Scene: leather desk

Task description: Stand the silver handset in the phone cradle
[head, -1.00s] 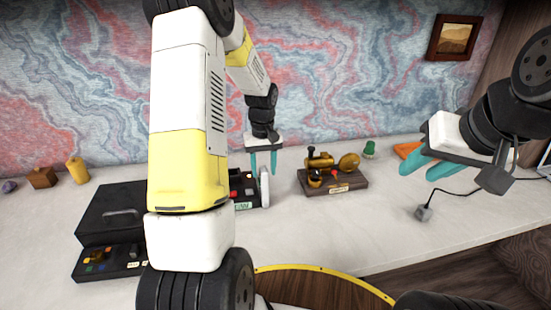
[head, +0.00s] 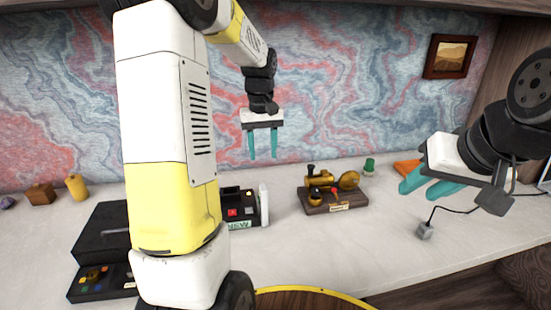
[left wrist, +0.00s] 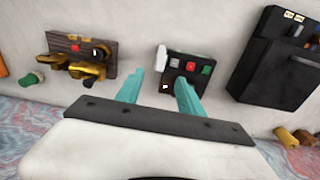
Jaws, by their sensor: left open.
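The silver handset (head: 264,204) stands upright at the right end of the black phone cradle (head: 240,193), which has red and dark buttons and a "NEW" label. In the left wrist view the pale handset (left wrist: 161,58) is at the left edge of the cradle (left wrist: 190,68). How deep it sits is hard to tell. My left gripper (head: 263,157) is open and empty, well above the handset, fingers pointing down; its fingertips (left wrist: 160,77) also show in the left wrist view. My right gripper (head: 422,188) is open and empty at the right, over the desk.
A brass device on a wooden base (head: 333,198) stands right of the cradle. A black machine (head: 97,240) is at the left, partly behind my left arm. A grey plug on a cable (head: 425,231) lies under my right gripper. The desk front between them is clear.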

